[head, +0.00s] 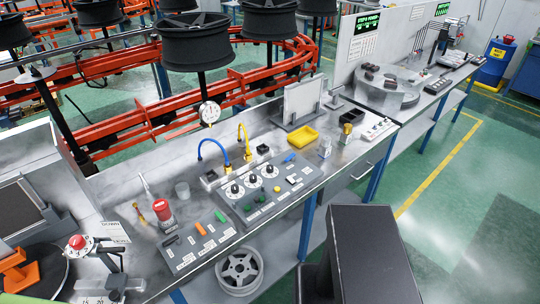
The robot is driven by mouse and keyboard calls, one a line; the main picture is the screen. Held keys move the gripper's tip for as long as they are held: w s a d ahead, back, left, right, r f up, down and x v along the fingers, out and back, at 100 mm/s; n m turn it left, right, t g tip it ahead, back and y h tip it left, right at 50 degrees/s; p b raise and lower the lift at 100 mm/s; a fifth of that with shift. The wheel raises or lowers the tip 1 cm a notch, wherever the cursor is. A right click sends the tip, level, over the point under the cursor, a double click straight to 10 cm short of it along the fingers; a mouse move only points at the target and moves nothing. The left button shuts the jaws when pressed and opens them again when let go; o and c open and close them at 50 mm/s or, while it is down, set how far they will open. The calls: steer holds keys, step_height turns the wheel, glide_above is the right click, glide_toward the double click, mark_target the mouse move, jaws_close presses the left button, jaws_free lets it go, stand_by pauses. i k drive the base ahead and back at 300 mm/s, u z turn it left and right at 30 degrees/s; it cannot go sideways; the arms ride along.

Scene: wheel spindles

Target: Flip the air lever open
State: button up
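A grey control panel (262,187) with several black-and-white dials lies on the metal bench. A small blue lever-like piece (289,158) lies flat near its back right corner. A second, lower panel (184,259) in front left carries an orange piece (200,229) and a green piece (220,216). A blue hose (212,144) and a yellow hose (243,140) rise behind the dials. I cannot tell which piece is the air lever, or whether it is open. My gripper is not in view.
A red-topped cylinder (161,210) stands left of the panels. A yellow tray (302,138), a clear cup (325,147) and a brass-coloured part (346,133) stand to the right. A wheel rim (240,270) sits below the bench. The green floor (470,190) at right is clear.

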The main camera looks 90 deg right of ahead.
mark_target(292, 157)
steer(key=u, duration=0.05)
steer(key=k, duration=2)
steer(key=z, duration=0.5)
steer(key=i, duration=1)
